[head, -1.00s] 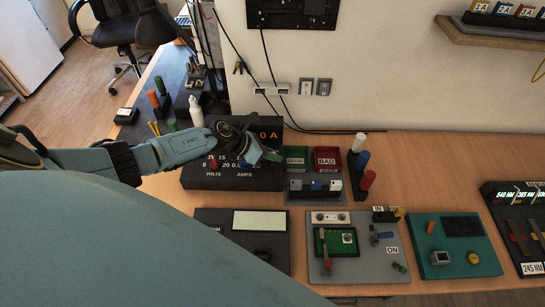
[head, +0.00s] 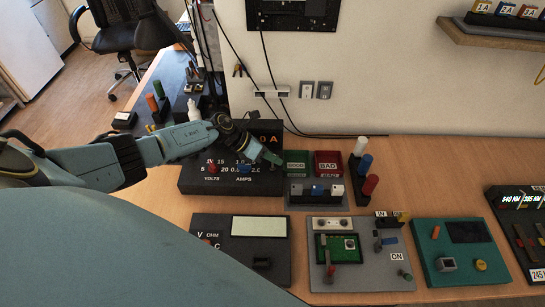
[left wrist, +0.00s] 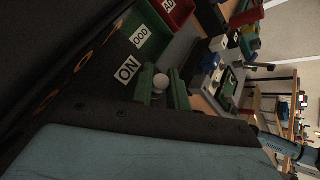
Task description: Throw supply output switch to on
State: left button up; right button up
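The power supply (head: 190,180) is a black box at the centre left of the head view, with a red volts knob (head: 212,168) and a blue amps knob (head: 244,168). My left gripper (head: 272,157) is over its right end. In the left wrist view, the left gripper's green fingers (left wrist: 162,92) stand apart. A pale round switch tip (left wrist: 160,82) shows between them; I cannot tell whether they touch it. In the head view my gripper and arm hide the switch. My right gripper is not in view.
A green GOOD bin (head: 297,160) and a red BAD bin (head: 328,160) stand right of the supply. Red, blue and white cylinders (head: 369,185) stand beyond them. A meter (head: 215,225), a grey board panel (head: 375,280) and a teal panel (head: 430,270) line the front.

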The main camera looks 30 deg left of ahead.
pick_arm(q)
jog(key=o, duration=0.3)
jog(key=shift+s, duration=0.1)
jog(key=shift+o, duration=0.2)
